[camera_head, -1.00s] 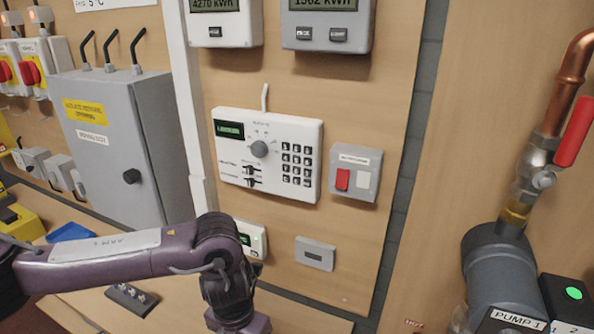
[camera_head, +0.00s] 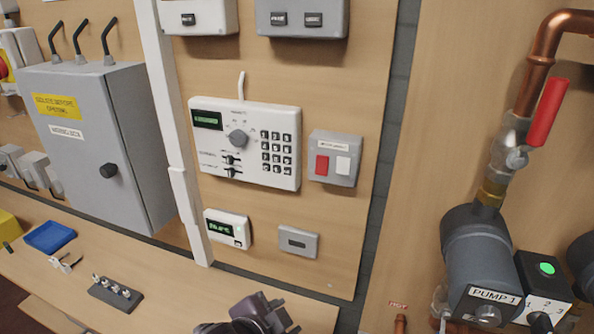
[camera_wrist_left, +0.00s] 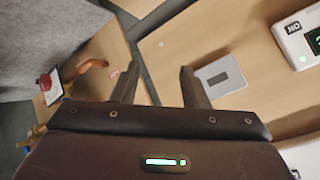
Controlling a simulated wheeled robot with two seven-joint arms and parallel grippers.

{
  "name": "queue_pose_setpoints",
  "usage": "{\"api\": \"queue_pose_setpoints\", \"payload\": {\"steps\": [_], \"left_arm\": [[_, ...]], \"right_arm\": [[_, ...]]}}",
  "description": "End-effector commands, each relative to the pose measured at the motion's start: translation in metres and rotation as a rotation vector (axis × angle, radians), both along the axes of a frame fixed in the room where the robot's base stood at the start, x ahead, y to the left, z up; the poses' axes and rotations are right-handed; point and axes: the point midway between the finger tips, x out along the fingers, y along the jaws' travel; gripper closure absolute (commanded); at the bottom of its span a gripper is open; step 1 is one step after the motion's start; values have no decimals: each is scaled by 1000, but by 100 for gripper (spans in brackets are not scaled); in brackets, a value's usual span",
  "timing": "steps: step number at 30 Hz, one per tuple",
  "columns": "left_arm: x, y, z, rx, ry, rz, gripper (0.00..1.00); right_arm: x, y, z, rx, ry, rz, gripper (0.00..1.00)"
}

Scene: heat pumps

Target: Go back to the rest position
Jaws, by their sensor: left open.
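My left gripper (camera_wrist_left: 157,78) shows in the left wrist view with its two dark fingers spread apart and nothing between them. In that view a small grey wall box (camera_wrist_left: 220,76) lies just beyond the right finger. My right gripper is in neither view.
The white keypad controller (camera_head: 245,145), red-and-white switch box (camera_head: 335,158) and small display unit (camera_head: 228,228) are on the wooden panel. A grey wiring box (camera_head: 85,145) stands left; pump 1 (camera_head: 480,265) is right. A blue tray (camera_head: 50,237) and small switch block (camera_head: 116,293) lie on the bench.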

Motion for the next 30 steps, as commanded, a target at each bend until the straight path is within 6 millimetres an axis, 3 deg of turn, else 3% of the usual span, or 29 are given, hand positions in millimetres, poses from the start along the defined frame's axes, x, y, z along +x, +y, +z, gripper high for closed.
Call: {"api": "queue_pose_setpoints", "payload": {"steps": [1, 3, 6, 16, 26, 30], "left_arm": [[-9, 25, -16, -34, 96, 123, 60], [-20, 56, -33, -64, 203, 269, 60], [-40, 92, -54, -92, 330, 442, 60], [-115, 173, -98, -129, 631, 863, 60], [-93, 167, -222, -106, 660, 849, 60], [-96, 166, -293, -92, 682, 846, 60]], "right_arm": [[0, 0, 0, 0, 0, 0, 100], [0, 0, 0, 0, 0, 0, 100], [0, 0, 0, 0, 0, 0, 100], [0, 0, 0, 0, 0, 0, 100], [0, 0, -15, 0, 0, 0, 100], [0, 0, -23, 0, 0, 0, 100]]}}
